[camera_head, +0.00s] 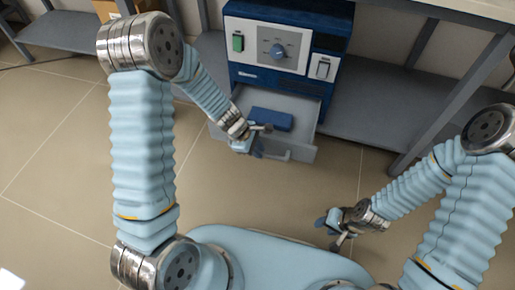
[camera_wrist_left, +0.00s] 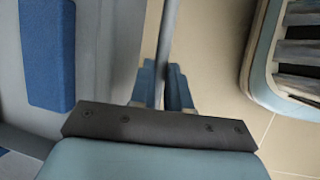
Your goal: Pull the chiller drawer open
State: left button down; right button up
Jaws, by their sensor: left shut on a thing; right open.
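The chiller is a blue cabinet (camera_head: 326,31) with a light control panel and dial. Its grey drawer (camera_head: 301,147) is pulled out at the bottom, and a blue block (camera_head: 271,119) lies inside. My left gripper (camera_head: 261,141) is at the drawer's front. In the left wrist view its blue fingers (camera_wrist_left: 163,88) are shut around the grey bar handle (camera_wrist_left: 167,35). The blue block (camera_wrist_left: 48,55) also shows there inside the drawer. My right gripper (camera_head: 332,231) is open and empty over the floor, to the right of my base and apart from the drawer.
Grey shelves (camera_head: 378,108) flank the chiller, with a table leg (camera_head: 455,98) at the right. A cardboard box (camera_head: 112,9) sits at the back left. The tiled floor (camera_head: 250,195) between the drawer and my base is clear.

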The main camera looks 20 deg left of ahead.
pick_arm(q)
jog(key=c, duration=1.1)
grip_release()
jog(key=p+v, duration=0.5)
jog(key=v, duration=0.8)
jog(key=shift+a+r, duration=0.15)
jog(key=shift+r, duration=0.2)
